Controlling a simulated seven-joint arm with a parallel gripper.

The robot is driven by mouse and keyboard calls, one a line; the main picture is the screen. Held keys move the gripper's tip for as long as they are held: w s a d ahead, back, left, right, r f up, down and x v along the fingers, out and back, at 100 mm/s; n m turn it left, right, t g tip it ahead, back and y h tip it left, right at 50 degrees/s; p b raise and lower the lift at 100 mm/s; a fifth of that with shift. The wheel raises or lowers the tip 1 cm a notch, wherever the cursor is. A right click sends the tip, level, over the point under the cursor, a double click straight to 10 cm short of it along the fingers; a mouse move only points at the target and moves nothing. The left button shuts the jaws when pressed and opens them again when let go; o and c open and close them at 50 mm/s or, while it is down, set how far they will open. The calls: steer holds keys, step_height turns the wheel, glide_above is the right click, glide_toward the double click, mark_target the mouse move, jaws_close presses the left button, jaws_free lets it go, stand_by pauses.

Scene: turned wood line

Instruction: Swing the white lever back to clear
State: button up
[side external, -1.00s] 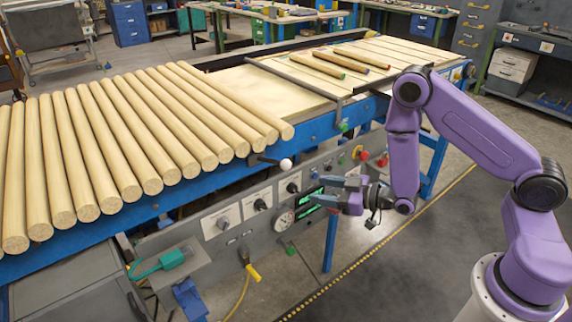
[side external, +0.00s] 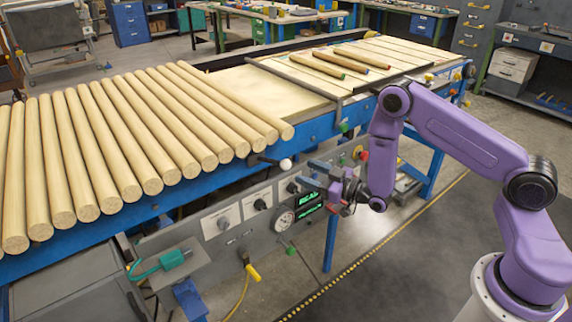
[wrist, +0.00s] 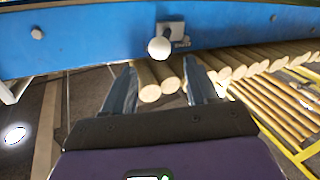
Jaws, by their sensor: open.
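The white lever shows as a white ball knob (side external: 285,164) on a short dark arm, mounted on the blue rail just past the end of the row of wooden rods. Its arm points right in the side view. In the wrist view the white knob (wrist: 159,48) lies ahead of the fingertips, centred between them, with its grey mounting plate behind it. My gripper (side external: 302,175) is open and empty, just right of and slightly below the knob in the side view. The two fingers also show in the wrist view (wrist: 160,74), apart from the knob.
Pale wooden rods (side external: 120,140) lie side by side on the blue-framed line (side external: 330,122). The floor in front is open.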

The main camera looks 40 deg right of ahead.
mark_target(286, 164)
steer(key=x, duration=0.8)
steer(key=shift+w, duration=0.1)
jaws_close()
